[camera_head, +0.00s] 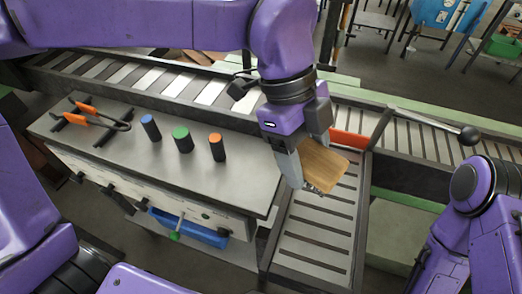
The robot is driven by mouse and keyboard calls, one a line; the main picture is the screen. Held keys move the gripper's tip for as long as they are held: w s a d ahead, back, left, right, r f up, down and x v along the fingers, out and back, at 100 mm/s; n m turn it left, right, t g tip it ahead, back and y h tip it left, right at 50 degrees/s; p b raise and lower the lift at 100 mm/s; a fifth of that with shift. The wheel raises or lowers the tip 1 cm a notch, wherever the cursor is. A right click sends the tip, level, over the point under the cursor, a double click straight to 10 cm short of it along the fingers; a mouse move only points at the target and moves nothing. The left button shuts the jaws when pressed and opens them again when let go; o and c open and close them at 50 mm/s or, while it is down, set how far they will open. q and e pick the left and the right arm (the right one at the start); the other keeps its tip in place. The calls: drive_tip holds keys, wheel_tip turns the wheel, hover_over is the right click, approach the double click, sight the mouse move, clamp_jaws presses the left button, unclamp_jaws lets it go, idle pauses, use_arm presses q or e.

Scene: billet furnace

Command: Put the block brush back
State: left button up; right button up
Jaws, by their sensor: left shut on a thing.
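My left gripper (309,163) reaches down over the right end of the grey control console (110,145). It is shut on the block brush (324,167), which has a light wooden body with a darker lower edge. The brush is held tilted, in front of the slatted chute (315,240) as seen from the head. I cannot tell how high it is above the slats. My right arm shows at the lower right, but its gripper is out of the frame.
Blue, green and orange-topped cylinders (182,140) stand on the console, with orange-handled tongs (95,118) on a rack. A blue tray (190,228) hangs at its front. A roller conveyor (430,145) runs behind.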

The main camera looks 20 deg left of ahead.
use_arm(q)
drive_tip(key=w+a+f+p, duration=0.1)
drive_tip(key=w+a+p, duration=0.1)
drive_tip(key=a, duration=0.3)
drive_tip(key=p, duration=0.2)
hover_over(260, 172)
drive_tip(key=f, duration=0.6)
drive_tip(key=shift+w+a+f, duration=0.1)
drive_tip(key=shift+a+f, duration=0.05)
drive_tip(key=shift+a, duration=0.05)
drive_tip(key=shift+a+f, duration=0.1)
drive_tip(key=shift+f, duration=0.1)
drive_tip(key=f, duration=0.2)
drive_tip(key=a+f, duration=0.1)
drive_tip(key=shift+w+f+p, duration=0.1)
drive_tip(key=shift+f+p, duration=0.25)
drive_tip(key=shift+f, duration=0.05)
drive_tip(key=shift+w+d+f, duration=0.1)
drive_tip(key=shift+w+f, duration=0.05)
drive_tip(key=shift+f, duration=0.05)
use_arm(e)
drive_tip(key=r, duration=0.5)
drive_tip(key=shift+s+r, duration=0.2)
drive_tip(key=shift+r, duration=0.1)
